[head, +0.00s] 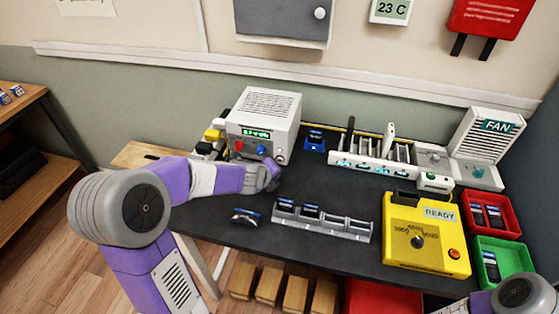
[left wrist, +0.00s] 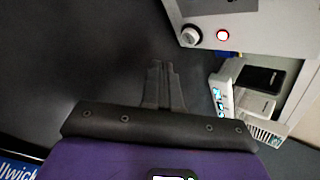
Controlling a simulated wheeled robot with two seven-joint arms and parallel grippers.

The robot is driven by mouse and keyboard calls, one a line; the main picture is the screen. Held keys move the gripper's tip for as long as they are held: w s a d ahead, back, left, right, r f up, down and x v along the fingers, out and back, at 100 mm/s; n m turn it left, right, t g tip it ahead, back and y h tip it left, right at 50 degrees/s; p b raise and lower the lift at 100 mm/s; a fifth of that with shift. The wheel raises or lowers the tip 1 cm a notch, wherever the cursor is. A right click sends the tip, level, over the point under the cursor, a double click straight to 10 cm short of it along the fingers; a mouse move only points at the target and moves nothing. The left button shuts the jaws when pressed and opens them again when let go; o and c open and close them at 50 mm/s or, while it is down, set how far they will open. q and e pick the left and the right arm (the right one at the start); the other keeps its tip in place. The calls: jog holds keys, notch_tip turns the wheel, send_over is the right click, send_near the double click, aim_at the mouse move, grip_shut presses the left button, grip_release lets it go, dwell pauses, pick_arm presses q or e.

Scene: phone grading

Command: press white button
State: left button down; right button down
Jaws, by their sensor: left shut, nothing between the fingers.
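The white box (head: 265,110) with a green display stands at the back of the dark table. Its front has a red knob (head: 238,145), a blue knob (head: 262,149) and a small pale round button (head: 281,156) at the lower right. My left gripper (head: 272,176) is low in front of the box, near that button and apart from it as far as I can tell. In the left wrist view the shut, empty fingers (left wrist: 160,82) point toward the dark table.
A grey phone rack (head: 322,222) lies in front of my left gripper. A blue cradle (head: 315,142) and a charging rack (head: 375,160) stand right of the box. A yellow tester (head: 425,235), red tray (head: 490,228) and green tray (head: 503,277) fill the right side.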

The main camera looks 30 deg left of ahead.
aim_at(280, 160)
pick_arm(q)
jog(key=shift+w+a+p, duration=0.15)
jog(key=shift+w+p, duration=0.05)
jog(key=shift+w, duration=0.45)
jog(key=shift+w+a+p, duration=0.15)
jog(key=shift+w, duration=0.45)
jog(key=shift+w, duration=0.1)
dwell(1.1)
jog(key=shift+w+a, duration=0.1)
jog(key=shift+w, duration=0.2)
jog(key=shift+w+a+p, duration=0.1)
jog(key=shift+w+p, duration=0.25)
jog(key=shift+w, duration=0.1)
dwell(0.5)
jog(key=shift+s, duration=0.15)
dwell(0.3)
jog(key=shift+s+d+b, duration=0.2)
jog(key=shift+s+b, duration=0.25)
jog(key=shift+s, duration=0.25)
